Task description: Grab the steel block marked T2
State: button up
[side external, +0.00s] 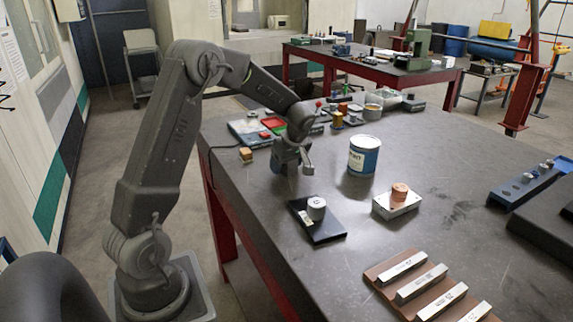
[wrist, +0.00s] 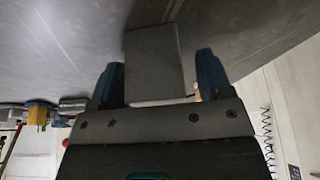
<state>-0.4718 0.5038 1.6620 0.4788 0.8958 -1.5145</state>
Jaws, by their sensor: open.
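Several bright steel blocks lie in a row on a brown board (side external: 374,277) at the front right in the side view. The nearest to the top is one block (side external: 402,267), then a second block (side external: 422,284) and a third block (side external: 443,300). They carry dark marks too small to read, so I cannot tell which is T2. My gripper (side external: 291,172) is open above the table's left part, well apart from the blocks. In the wrist view my gripper (wrist: 157,64) shows two blue fingers apart, with a plain grey rectangular shape (wrist: 153,55) between them that I cannot identify.
Blue and dark fixtures (side external: 525,184) sit at the right. Clutter lies behind my gripper.

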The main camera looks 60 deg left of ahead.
jog(key=c, duration=1.3)
jog(key=shift+r, duration=0.15)
grip_shut()
